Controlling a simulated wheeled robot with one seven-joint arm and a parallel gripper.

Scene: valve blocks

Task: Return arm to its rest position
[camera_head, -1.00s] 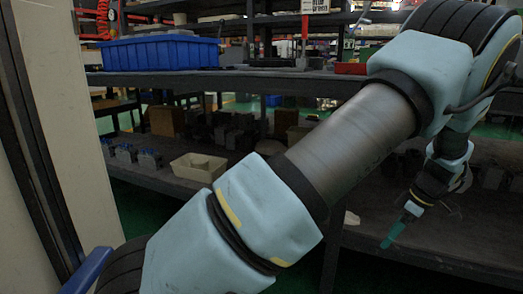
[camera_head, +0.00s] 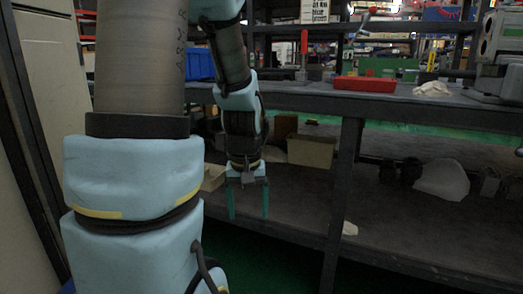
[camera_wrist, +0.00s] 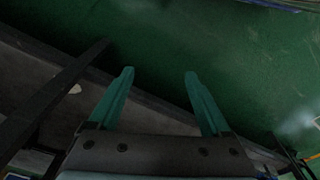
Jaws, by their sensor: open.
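My gripper (camera_head: 248,203) hangs down in front of the shelf in the head view, with its two green fingers apart and nothing between them. The wrist view also shows my gripper (camera_wrist: 160,90) open and empty, with green floor beyond the fingertips. My arm fills the left part of the head view, its large upper link in front and its forearm reaching down to the gripper. The gripper is in front of the lower shelf (camera_head: 285,210), near its front edge; I cannot tell how far apart they are.
A red box (camera_head: 364,84) lies on the upper shelf (camera_head: 420,103). A blue bin (camera_head: 199,66) is partly hidden behind my arm. A beige box (camera_head: 311,152) and a white bag-like object (camera_head: 442,179) sit on the lower shelf. A dark post (camera_head: 343,185) stands right of my gripper. Green floor (camera_head: 265,265) lies below.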

